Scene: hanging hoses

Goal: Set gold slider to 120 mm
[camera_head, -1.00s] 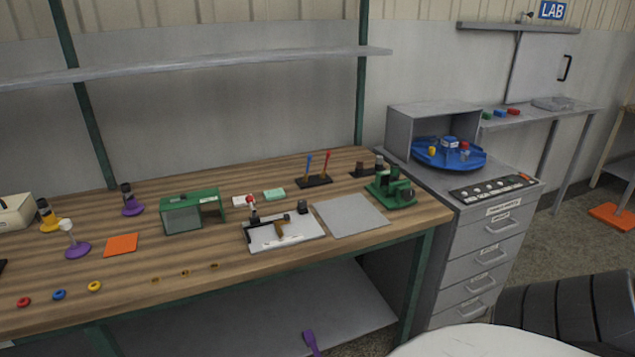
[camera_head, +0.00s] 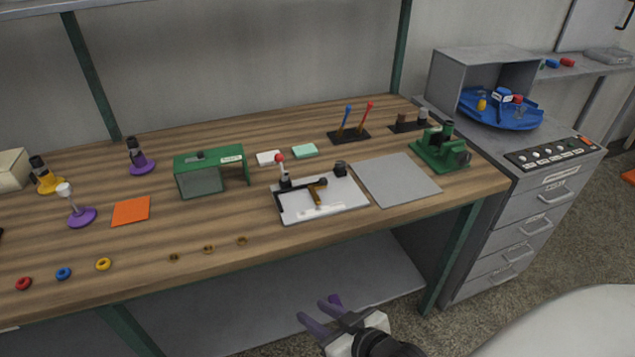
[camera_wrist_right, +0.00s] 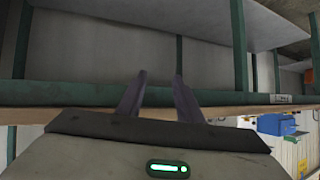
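A white plate fixture (camera_head: 345,196) lies on the wooden bench. It carries a dark bar, a red-knobbed post (camera_head: 281,168) and a black block (camera_head: 341,169). A small gold-brown piece (camera_head: 319,194), which looks like the gold slider, sits at the bar; its scale reading is too small to tell. My right gripper (camera_head: 318,310) is low in front of the bench, below its front edge and well apart from the fixture. Its two purple-grey fingers stand apart with nothing between them, as the right wrist view also shows (camera_wrist_right: 161,78). My left gripper is not in view.
A grey mat (camera_head: 397,180) lies right of the fixture, and a green device (camera_head: 440,150) stands beyond it. A green box (camera_head: 200,175) stands left. Small gold rings (camera_head: 208,249) lie near the bench's front edge. A lower shelf (camera_head: 290,290) is under the bench.

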